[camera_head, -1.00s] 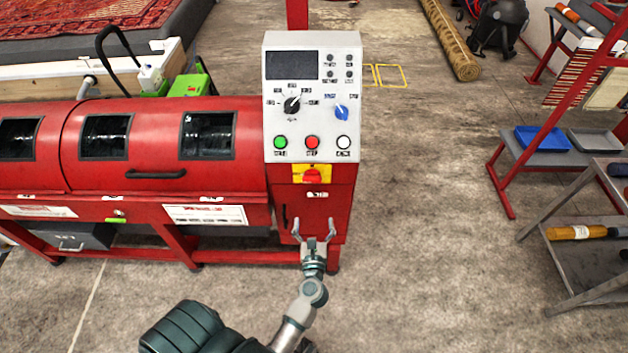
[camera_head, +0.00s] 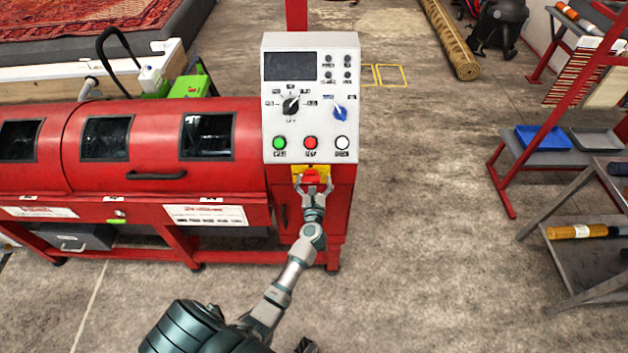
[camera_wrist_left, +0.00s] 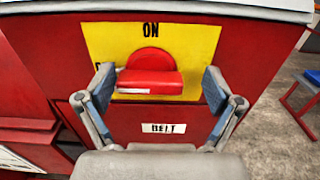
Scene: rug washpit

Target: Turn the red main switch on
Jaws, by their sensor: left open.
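The red main switch (camera_head: 312,177) sits on a yellow plate (camera_head: 325,170) on the front of the red machine cabinet, below the white control panel. In the left wrist view the switch (camera_wrist_left: 150,73) shows a round red base with a red handle lying crosswise, and "ON" is printed above it on the yellow plate (camera_wrist_left: 200,42). My left gripper (camera_head: 313,186) is open in front of the switch. In the wrist view its fingers (camera_wrist_left: 152,90) stand on either side of the handle, with gaps on both sides.
The white control panel (camera_head: 310,75) with knobs and green, red and white buttons is just above. A "BELT" label (camera_wrist_left: 164,128) is below the switch. The red machine (camera_head: 150,150) extends left. Open floor (camera_head: 430,220) lies right, before a shelf rack (camera_head: 560,155).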

